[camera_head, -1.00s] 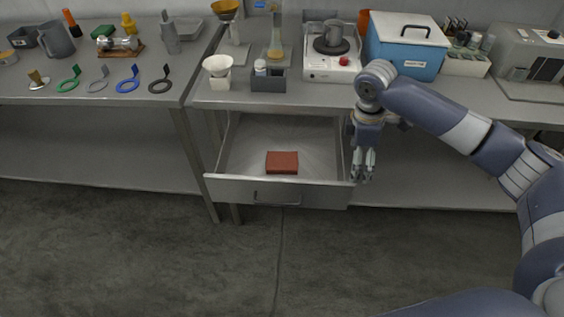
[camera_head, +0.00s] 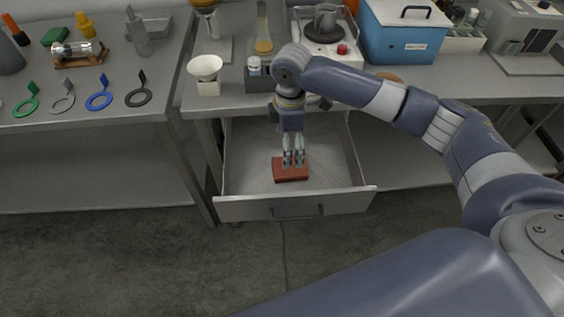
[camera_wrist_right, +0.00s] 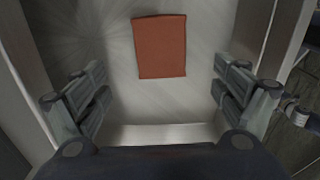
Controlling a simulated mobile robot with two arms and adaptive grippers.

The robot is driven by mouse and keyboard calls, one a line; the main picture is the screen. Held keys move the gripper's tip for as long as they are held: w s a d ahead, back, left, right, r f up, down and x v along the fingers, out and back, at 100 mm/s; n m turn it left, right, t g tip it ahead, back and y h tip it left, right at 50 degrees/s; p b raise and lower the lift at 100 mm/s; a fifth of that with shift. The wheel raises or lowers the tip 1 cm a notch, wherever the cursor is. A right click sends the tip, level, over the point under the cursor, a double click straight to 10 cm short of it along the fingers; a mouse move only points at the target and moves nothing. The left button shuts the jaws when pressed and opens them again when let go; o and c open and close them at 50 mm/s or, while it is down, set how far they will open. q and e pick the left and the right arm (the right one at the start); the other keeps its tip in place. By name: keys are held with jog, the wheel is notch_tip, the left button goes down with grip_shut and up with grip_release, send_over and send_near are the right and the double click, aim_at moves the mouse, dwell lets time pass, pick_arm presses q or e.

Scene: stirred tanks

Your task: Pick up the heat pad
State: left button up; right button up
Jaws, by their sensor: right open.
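The heat pad is most likely the flat red-brown rectangular pad (camera_head: 291,175) lying in the open drawer (camera_head: 240,160). My right gripper (camera_head: 293,164) points down over the drawer, and its fingers overlap the pad in the head view. In the right wrist view the pad (camera_wrist_right: 160,47) lies flat on the drawer floor, ahead of the fingers. My right gripper (camera_wrist_right: 162,100) is open there, with nothing between its fingers. The exact height of the fingers above the pad is hard to tell. My left gripper is not in view.
The drawer front (camera_head: 297,205) and side walls surround the pad. Above it, the bench carries a white funnel in a holder (camera_head: 207,75), a hot plate (camera_head: 338,45) and a blue box (camera_head: 405,32). A left bench (camera_head: 90,112) holds coloured rings.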

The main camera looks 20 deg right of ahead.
jog(key=f, duration=0.3)
jog(key=shift+s+d, duration=0.25)
jog(key=shift+s, duration=0.1)
jog(key=shift+f, duration=0.35)
jog(key=f, duration=0.4)
jog(key=shift+w+f, duration=0.25)
jog(key=shift+f, duration=0.15)
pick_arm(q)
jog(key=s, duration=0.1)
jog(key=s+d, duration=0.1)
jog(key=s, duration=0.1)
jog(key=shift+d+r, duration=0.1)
pick_arm(e)
jog(key=c, duration=1.1)
